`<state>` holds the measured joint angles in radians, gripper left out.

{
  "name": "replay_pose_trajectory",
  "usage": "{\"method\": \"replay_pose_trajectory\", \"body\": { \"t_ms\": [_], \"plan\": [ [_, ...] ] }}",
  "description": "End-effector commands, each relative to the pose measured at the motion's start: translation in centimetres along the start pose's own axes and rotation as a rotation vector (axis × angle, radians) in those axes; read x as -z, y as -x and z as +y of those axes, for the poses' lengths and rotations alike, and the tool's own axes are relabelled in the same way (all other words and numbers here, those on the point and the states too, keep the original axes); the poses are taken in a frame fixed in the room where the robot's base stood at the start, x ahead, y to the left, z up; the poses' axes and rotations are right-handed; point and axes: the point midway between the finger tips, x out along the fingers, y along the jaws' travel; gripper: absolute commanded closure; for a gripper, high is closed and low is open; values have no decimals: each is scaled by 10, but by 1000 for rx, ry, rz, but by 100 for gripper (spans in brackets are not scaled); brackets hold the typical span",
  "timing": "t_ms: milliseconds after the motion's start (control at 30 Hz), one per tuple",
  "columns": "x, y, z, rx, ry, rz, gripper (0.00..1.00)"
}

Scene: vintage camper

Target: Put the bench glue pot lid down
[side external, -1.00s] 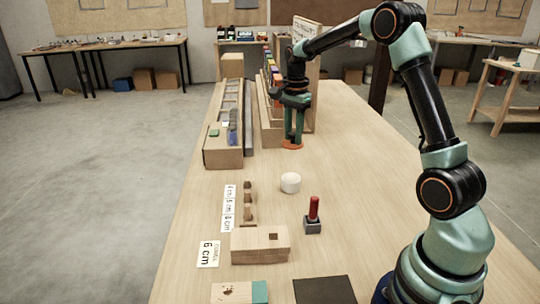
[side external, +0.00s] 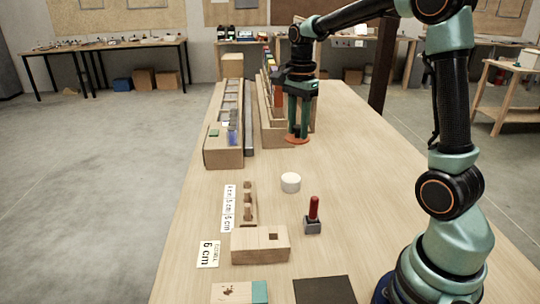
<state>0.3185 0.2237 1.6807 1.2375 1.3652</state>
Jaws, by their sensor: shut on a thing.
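My gripper (side external: 298,134) points straight down beside the wooden rack, towards the far part of the workbench (side external: 350,150). Its two green fingers are shut on a flat, round, orange-red lid (side external: 297,140). The lid is roughly level, at or just above the bench top; I cannot tell whether it touches. A small white round pot (side external: 290,182) stands on the bench nearer the camera, apart from the gripper; I cannot tell if it is the glue pot.
A wooden rack (side external: 270,125) stands close left of my gripper, with a compartment tray (side external: 224,155) beyond it. Nearer are a red-handled tool (side external: 313,215), a wooden block (side external: 260,245), small pegs and size cards. The bench right of the gripper is clear.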

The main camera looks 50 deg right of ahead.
Motion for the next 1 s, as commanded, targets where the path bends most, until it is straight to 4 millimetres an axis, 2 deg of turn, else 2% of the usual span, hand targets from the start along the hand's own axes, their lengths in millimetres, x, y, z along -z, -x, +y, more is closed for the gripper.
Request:
{"method": "replay_pose_trajectory", "body": {
  "t_ms": [100, 267, 800, 1000],
  "plan": [
    [-8, -6, 11, 0, 2, 0, 100],
    [-11, -18, 17, -2, 0, 0, 100],
    [-11, -144, 18, -7, 0, -1, 100],
    [-10, -168, 16, -1, 0, 0, 100]
  ]
}}
